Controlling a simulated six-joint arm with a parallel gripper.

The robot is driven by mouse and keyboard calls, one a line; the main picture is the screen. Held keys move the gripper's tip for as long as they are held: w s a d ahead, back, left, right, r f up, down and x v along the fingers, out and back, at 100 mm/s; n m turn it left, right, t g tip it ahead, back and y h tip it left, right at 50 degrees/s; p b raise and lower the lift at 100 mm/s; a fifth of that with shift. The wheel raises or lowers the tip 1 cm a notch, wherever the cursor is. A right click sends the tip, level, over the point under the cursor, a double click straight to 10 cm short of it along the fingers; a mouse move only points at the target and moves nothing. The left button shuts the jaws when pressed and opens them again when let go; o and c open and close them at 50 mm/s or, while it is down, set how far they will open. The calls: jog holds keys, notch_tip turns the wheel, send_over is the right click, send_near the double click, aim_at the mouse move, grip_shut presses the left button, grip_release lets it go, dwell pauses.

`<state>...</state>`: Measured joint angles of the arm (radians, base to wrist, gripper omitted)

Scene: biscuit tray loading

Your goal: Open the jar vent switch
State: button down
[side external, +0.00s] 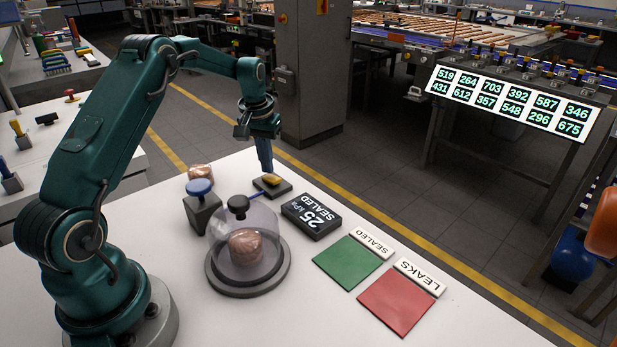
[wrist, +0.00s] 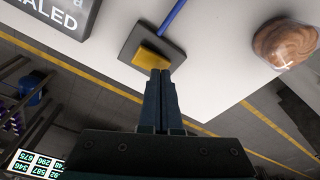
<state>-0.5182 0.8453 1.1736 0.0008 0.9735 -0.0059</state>
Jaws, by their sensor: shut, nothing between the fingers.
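The vent switch is a yellow rocker (side external: 271,179) on a dark square base (side external: 284,190), near the far edge of the white table. A blue tube (side external: 256,195) runs from it toward the clear bell jar (side external: 222,237). The jar stands on a dark round base with a wrapped pack (side external: 246,246) inside. My gripper (side external: 267,172) is shut and empty, pointing down with its tips at the yellow rocker. In the wrist view the fingertips (wrist: 160,72) overlap the edge of the rocker (wrist: 150,57); I cannot tell whether they touch.
A dark display (side external: 311,216) reading 25 kPa SEALED lies right of the switch. A blue-topped button post (side external: 201,206) and another pack (side external: 200,175) stand left. Green (side external: 346,263) and red (side external: 396,303) mats with SEALED and LEAKS labels lie clear at the right.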

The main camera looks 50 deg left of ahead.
aim_at(268, 176)
notch_tip(268, 176, up, 6)
jog(key=shift+r, duration=0.2)
dwell(0.5)
jog(key=s+d+r+m+t, duration=0.2)
jog(key=s+d+r, duration=0.1)
jog(key=d+r, duration=0.4)
jog(key=s+d+r+m+t, duration=0.1)
jog(key=s+d+r, duration=0.2)
jog(key=d+r, duration=0.4)
jog(key=s+d+f+m, duration=0.1)
jog(key=s+d+f, duration=0.1)
jog(key=s, duration=0.3)
jog(key=s+d+f+m, duration=0.1)
jog(key=s+d+f, duration=0.1)
jog(key=s, duration=0.3)
jog(key=s+d+f+m+t, duration=0.1)
jog(key=s+d+f, duration=0.1)
jog(key=s+f, duration=0.2)
jog(key=shift+s+d+h, duration=0.25)
jog(key=shift+s+h, duration=0.15)
jog(key=shift+s, duration=0.15)
